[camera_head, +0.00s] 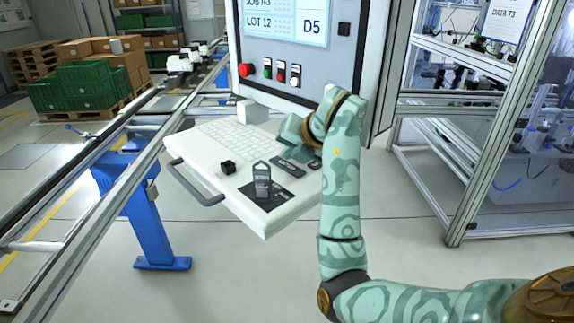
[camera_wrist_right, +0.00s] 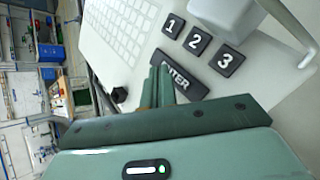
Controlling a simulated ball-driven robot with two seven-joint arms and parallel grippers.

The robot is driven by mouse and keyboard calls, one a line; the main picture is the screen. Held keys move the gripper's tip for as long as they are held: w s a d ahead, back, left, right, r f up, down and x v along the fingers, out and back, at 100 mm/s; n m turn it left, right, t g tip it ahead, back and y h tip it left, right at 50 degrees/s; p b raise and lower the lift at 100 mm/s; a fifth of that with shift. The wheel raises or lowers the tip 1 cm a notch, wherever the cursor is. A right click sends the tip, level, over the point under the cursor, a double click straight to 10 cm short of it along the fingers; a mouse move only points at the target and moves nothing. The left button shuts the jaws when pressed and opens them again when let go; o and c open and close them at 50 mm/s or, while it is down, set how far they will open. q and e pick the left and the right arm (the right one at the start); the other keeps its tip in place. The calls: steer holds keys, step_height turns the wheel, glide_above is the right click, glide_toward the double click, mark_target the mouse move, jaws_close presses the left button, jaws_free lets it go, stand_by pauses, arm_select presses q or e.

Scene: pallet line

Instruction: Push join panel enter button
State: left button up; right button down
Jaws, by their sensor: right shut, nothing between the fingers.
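The enter button (camera_wrist_right: 186,82) is a dark bar lettered ENTER on the white join panel (camera_wrist_right: 120,65). It also shows in the head view as a dark strip (camera_head: 287,167) on the shelf-like panel (camera_head: 268,224) below the screen. My right gripper (camera_wrist_right: 159,70) is shut and empty. In the wrist view its fingertips overlap the left part of the button; I cannot tell whether they touch it. In the head view the right gripper (camera_head: 283,146) is just above the button. My left gripper is not in view.
Keys 1 (camera_wrist_right: 173,25), 2 (camera_wrist_right: 197,41) and 3 (camera_wrist_right: 228,60) lie beside the button. A white keyboard (camera_head: 225,140), a small black knob (camera_head: 228,167) and a grey tag-like item (camera_head: 262,180) are on the panel. The screen housing (camera_head: 290,55) rises behind.

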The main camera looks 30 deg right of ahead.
mark_target(290, 167)
stand_by(0.5)
steer(key=shift+f, duration=0.4)
steer(key=shift+f+b, duration=0.5)
steer(key=shift+b, duration=0.1)
stand_by(0.4)
stand_by(0.4)
steer(key=shift+r+p, duration=0.85)
steer(key=shift+r, duration=0.1)
step_height(290, 167, up, 5)
steer(key=p, duration=0.4)
